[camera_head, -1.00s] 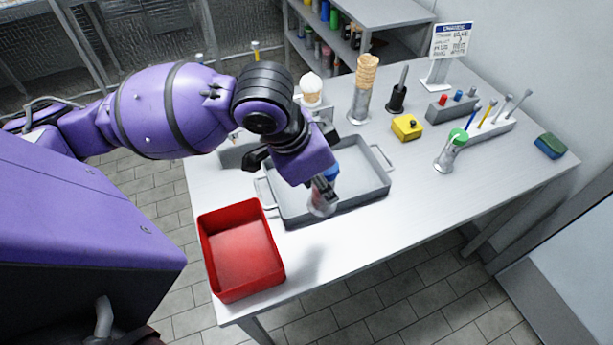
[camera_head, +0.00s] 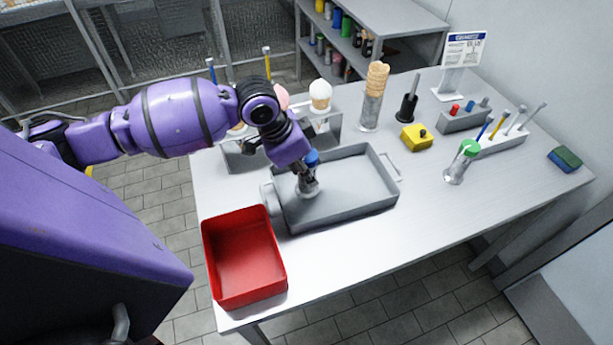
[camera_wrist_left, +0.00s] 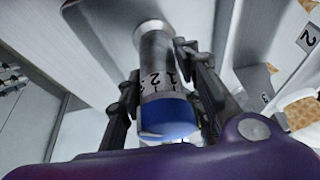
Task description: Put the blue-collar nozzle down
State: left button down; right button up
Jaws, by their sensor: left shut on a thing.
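My left gripper (camera_head: 306,180) is shut on the blue-collar nozzle, with a finger on each side of it. The nozzle's blue collar (camera_head: 312,158) shows at the top in the head view, with the grey body below. In the left wrist view the blue collar (camera_wrist_left: 167,118) is nearest the camera, and the grey body (camera_wrist_left: 157,55) carries number marks. The nozzle is roughly upright over the left part of the grey tray (camera_head: 352,215). I cannot tell whether its lower end touches the tray floor. My right gripper is not in view.
A red bin (camera_head: 245,258) stands left of the tray. A cone holder (camera_head: 240,160) is behind it. A green-collar nozzle (camera_head: 460,162), yellow block (camera_head: 417,138) and cone stack (camera_head: 374,95) stand to the right and behind. The tray's right part is empty.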

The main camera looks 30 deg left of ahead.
pick_arm(q)
jog(key=shift+w+a+f, duration=0.1)
jog(key=shift+a+f, duration=0.05)
jog(key=shift+f, duration=0.75)
jog(key=shift+w+a+f, duration=0.1)
jog(key=shift+f, duration=0.8)
jog(key=shift+f, duration=0.1)
jog(key=shift+f, duration=0.1)
jog(key=c, duration=1.2)
grip_release()
jog(key=p+v, duration=0.1)
jog(key=v, duration=1.1)
jog(key=shift+s, duration=0.1)
